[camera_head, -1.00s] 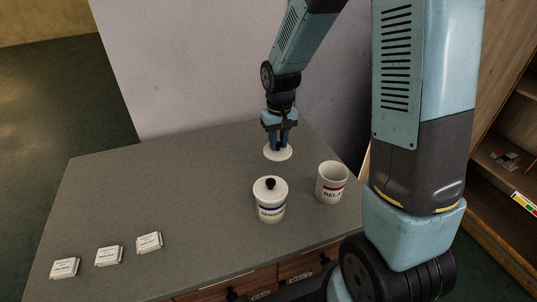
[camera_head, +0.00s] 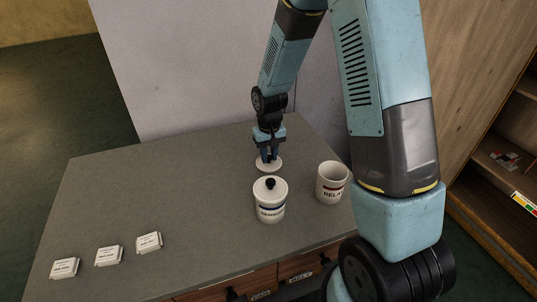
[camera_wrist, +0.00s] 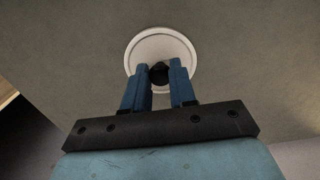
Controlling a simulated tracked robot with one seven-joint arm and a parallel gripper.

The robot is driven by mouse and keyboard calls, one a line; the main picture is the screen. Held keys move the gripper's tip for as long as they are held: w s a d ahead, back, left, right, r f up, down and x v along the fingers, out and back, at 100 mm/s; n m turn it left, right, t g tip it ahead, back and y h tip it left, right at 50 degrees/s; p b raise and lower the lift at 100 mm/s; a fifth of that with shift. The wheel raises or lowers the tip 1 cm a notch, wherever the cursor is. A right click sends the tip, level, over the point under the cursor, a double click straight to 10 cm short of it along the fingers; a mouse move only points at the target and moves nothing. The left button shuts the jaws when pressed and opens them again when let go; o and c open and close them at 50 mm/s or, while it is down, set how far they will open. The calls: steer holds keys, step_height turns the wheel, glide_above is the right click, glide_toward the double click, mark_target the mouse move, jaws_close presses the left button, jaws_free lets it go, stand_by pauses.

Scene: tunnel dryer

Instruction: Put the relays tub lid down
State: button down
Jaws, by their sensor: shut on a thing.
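The relays tub lid is a round white lid (camera_head: 269,165) with a dark knob. My gripper (camera_head: 269,156) is shut on the knob and points straight down. In the wrist view the lid (camera_wrist: 160,42) shows around the dark knob between the blue fingers (camera_wrist: 162,72). The lid is level, at or just above the grey tabletop; I cannot tell whether it touches.
Three small white packets (camera_head: 107,256) lie at the front left of the grey table (camera_head: 170,195). Shelves (camera_head: 505,165) stand right.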

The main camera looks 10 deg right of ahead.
steer(key=c, duration=0.9)
jaws_free()
step_height(320, 180, up, 11)
step_height(320, 180, up, 10)
steer(key=f+t, duration=0.1)
glide_above(269, 157)
steer(key=s+d, duration=0.4)
steer(key=shift+s+d+r+m+t, duration=0.6)
steer(key=shift+s+d+r, duration=1.2)
steer(key=shift+s, duration=1.6)
steer(key=shift+s+d+r+m+t, duration=0.2)
steer(key=shift+s+d+r+t, duration=0.8)
steer(key=shift+s+r, duration=1.9)
steer(key=shift+s+d+r+m+t, duration=0.55)
steer(key=shift+s+d+r, duration=1)
steer(key=shift+s, duration=2.35)
